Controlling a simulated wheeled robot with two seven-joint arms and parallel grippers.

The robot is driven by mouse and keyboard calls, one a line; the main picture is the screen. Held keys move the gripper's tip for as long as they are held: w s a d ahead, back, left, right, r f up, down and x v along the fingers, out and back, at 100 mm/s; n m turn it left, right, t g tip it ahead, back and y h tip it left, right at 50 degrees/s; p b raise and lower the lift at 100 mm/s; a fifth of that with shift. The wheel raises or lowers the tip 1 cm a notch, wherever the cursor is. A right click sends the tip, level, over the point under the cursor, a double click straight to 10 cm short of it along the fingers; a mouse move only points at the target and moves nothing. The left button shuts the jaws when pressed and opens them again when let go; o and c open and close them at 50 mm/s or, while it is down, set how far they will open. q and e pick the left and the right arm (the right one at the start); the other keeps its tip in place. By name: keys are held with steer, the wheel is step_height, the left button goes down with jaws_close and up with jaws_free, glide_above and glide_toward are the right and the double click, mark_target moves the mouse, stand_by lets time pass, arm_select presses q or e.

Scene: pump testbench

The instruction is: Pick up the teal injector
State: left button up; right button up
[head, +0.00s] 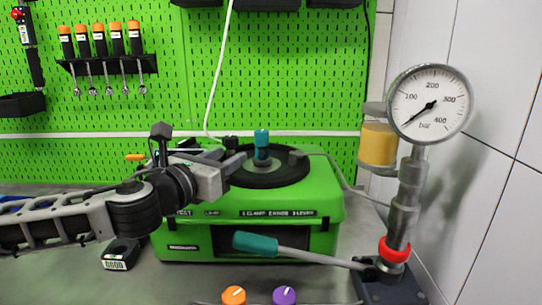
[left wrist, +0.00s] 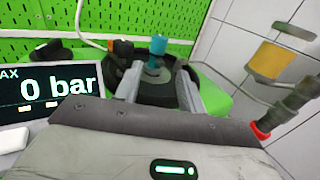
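The teal injector (head: 262,138) stands upright at the middle of a black round plate on top of the green test bench (head: 290,205). It also shows in the left wrist view (left wrist: 158,46), beyond and roughly centred between my fingertips. My left gripper (head: 238,158) reaches in from the left over the bench, just left of the injector. Its two fingers (left wrist: 158,84) are spread apart with nothing between them, so it is open. The injector appears clear of both fingers. My right gripper is not in view.
A pressure gauge (head: 430,103) on a metal column stands at the right, beside an amber container (head: 378,145). A teal-handled pump lever (head: 256,243) crosses in front of the bench. Orange and purple knobs (head: 284,296) are at the front. A display (left wrist: 50,93) reads 0 bar.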

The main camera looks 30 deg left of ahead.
mark_target(258, 139)
arm_select(q)
steer(key=shift+w+d+r+p, duration=0.1)
steer(key=shift+w+r+p, duration=0.25)
steer(key=shift+w, duration=0.1)
steer(key=w+p, duration=0.2)
steer(key=w, duration=0.5)
steer(key=shift+w+d+f, duration=0.1)
steer(key=shift+w+d, duration=0.05)
steer(key=shift+w+f+p, duration=0.2)
steer(key=shift+w+p, duration=0.2)
steer(key=shift+w, duration=1.15)
steer(key=shift+w+f+p, duration=0.15)
steer(key=shift+w+p, duration=0.25)
steer(key=shift+w, duration=1.1)
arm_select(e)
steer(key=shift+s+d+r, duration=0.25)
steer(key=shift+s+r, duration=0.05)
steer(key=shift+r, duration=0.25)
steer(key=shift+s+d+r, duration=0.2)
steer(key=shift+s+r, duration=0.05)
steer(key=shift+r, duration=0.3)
arm_select(q)
steer(key=shift+c, duration=0.3)
jaws_close()
